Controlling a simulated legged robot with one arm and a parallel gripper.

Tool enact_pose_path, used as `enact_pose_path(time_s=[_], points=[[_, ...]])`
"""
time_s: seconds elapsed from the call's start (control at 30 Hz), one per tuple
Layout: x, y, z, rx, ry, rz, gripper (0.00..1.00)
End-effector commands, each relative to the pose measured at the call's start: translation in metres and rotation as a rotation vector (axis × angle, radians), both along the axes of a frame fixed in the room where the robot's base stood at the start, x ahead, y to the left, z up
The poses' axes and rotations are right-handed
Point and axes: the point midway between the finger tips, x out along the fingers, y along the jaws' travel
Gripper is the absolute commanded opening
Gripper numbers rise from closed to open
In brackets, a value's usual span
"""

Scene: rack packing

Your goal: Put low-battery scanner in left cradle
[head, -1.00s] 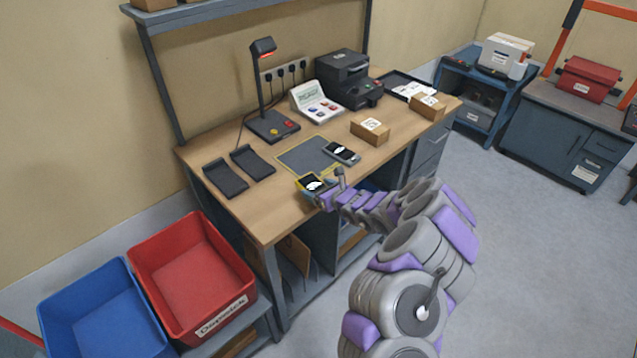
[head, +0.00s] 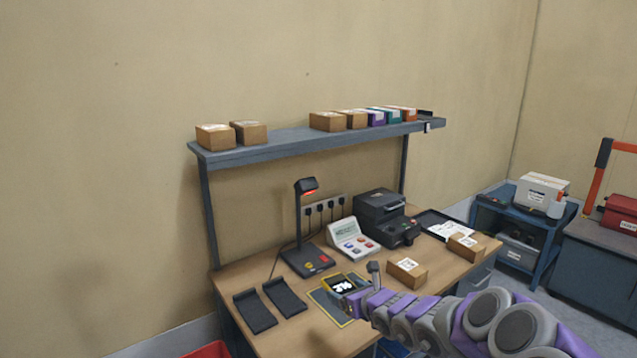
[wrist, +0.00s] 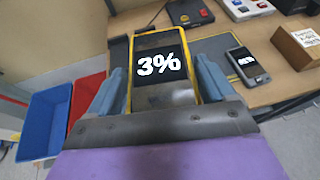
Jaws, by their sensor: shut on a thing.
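My gripper (head: 352,296) is shut on a yellow-edged scanner (head: 341,285) and holds it above the bench, over the mat area. In the wrist view the scanner (wrist: 160,42) sits between both fingers (wrist: 163,85), its screen facing the camera and reading 3%. Two dark empty cradles lie side by side on the bench to the left of my gripper: the left cradle (head: 255,312) and the right cradle (head: 285,297). A second, grey scanner (wrist: 248,66) lies on the bench in the wrist view; its screen figure is too small to read.
A yellow-edged grey mat (head: 325,303) is under my gripper. A lamp-like stand (head: 306,262), a button console (head: 352,241), a printer (head: 386,217) and a cardboard box (head: 407,272) stand behind and right. A shelf (head: 300,137) hangs above. Red (wrist: 86,97) and blue (wrist: 45,122) bins stand left.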

Motion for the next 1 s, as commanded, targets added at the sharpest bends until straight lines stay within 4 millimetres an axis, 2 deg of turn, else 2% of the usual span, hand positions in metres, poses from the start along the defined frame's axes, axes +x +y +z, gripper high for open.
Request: enact_pose_path(time_s=[0.03,0.2,0.4,0.6,1.0], points=[[-0.006,-0.004,0.017,-0.002,-0.007,-0.010,0.42],[-0.033,-0.019,0.052,-0.003,-0.004,-0.058,0.42],[-0.063,-0.043,0.075,-0.003,-0.003,-0.133,0.42],[-0.080,-0.059,0.080,0.001,0.000,-0.182,0.42],[-0.082,-0.062,0.082,0.002,0.001,-0.194,0.42]])
